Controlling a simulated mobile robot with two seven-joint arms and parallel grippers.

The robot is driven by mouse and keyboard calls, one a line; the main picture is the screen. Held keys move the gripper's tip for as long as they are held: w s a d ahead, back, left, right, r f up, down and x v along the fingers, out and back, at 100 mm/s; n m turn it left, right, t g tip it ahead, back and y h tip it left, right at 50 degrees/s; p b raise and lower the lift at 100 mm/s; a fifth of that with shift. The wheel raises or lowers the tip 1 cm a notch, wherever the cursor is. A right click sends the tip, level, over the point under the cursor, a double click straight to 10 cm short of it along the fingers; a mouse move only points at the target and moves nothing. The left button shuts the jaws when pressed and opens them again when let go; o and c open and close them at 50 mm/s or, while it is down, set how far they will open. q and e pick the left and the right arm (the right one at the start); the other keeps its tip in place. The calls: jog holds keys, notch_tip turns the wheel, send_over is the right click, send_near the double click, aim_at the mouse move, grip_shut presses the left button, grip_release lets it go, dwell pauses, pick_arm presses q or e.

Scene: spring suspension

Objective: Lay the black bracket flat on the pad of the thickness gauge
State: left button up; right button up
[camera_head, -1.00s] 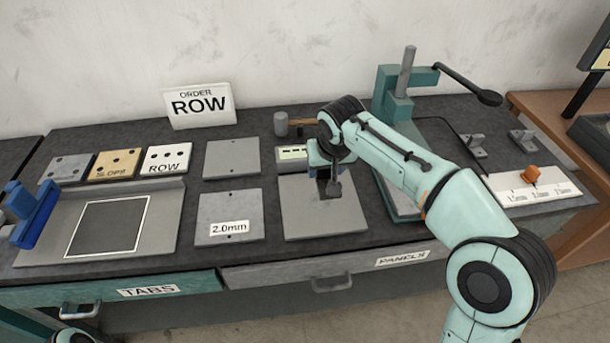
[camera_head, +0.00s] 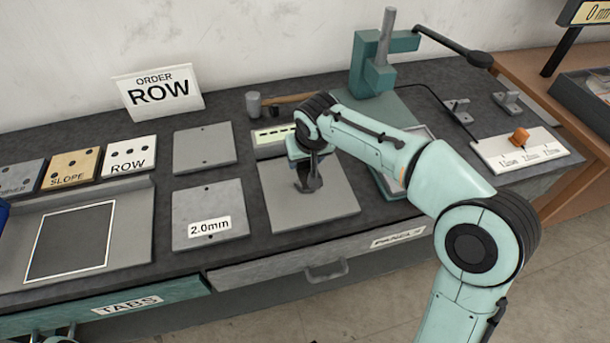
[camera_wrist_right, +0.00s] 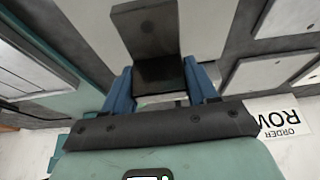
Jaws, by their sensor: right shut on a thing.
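My right gripper (camera_head: 308,158) is shut on the black bracket (camera_head: 309,176). The bracket hangs below the fingers over the grey pad (camera_head: 335,208) of the thickness gauge; I cannot tell if it touches. The gauge's box with a pale green display (camera_head: 272,141) stands at the pad's back edge. My left gripper is not in view.
A plate marked 2.0mm (camera_head: 190,205) lies left of the pad, with another grey plate (camera_head: 204,142) behind it. A hammer (camera_head: 254,104) lies behind the gauge. A teal press (camera_head: 378,65) stands at the back right. A white board with an orange knob (camera_head: 495,152) lies at right.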

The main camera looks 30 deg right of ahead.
aim_at(305, 172)
jog(key=shift+f+b, duration=0.4)
jog(key=shift+f, duration=2.35)
jog(key=shift+f, duration=0.15)
jog(key=o, duration=1.2)
jog(key=shift+r, duration=0.25)
jog(key=p+v, duration=0.1)
jog(key=v, duration=1)
jog(key=shift+s+a+r, duration=0.1)
jog(key=shift+s+r, duration=0.2)
jog(key=shift+r, duration=0.05)
